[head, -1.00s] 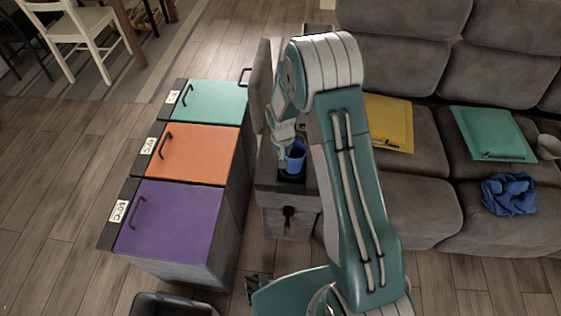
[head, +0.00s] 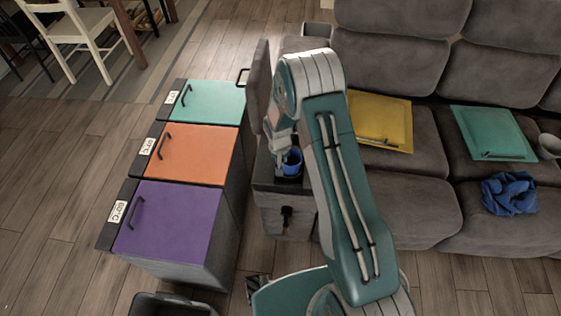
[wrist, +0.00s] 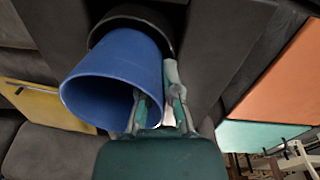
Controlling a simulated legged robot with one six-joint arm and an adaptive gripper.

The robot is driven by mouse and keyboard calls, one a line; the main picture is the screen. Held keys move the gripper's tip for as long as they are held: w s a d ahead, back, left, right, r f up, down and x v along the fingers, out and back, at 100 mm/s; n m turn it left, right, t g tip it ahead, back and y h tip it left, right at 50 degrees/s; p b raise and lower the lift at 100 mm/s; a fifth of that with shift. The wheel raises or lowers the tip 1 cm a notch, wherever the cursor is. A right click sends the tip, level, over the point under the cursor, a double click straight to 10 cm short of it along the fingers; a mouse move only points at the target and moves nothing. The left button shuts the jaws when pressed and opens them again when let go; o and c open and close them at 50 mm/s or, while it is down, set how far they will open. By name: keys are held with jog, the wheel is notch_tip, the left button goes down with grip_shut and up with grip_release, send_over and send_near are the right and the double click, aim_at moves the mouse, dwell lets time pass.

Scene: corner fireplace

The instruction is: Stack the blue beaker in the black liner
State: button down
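The blue beaker (head: 292,164) is at the far end of my arm, over the dark cabinet by the sofa. In the wrist view the blue beaker (wrist: 112,70) is large, with its open mouth towards the camera. My gripper (wrist: 158,85) has one finger inside the mouth and one outside, closed on the beaker's wall. The black liner (wrist: 150,14) shows as a dark round rim around the beaker's far end. The beaker's bottom is hidden, so its depth in the liner cannot be told. My gripper (head: 281,148) is partly hidden by my arm in the head view.
The dark cabinet (head: 277,184) stands between the sofa (head: 410,195) and a row of teal, orange and purple-topped bins (head: 178,222). An upright grey panel (head: 260,85) rises close to my gripper's left. A black container (head: 172,305) is at the bottom.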

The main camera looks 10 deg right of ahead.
jog(key=shift+a+f, duration=0.1)
jog(key=shift+f, duration=0.15)
jog(key=c, duration=0.8)
grip_release()
jog(key=shift+a, duration=0.1)
jog(key=shift+r, duration=0.15)
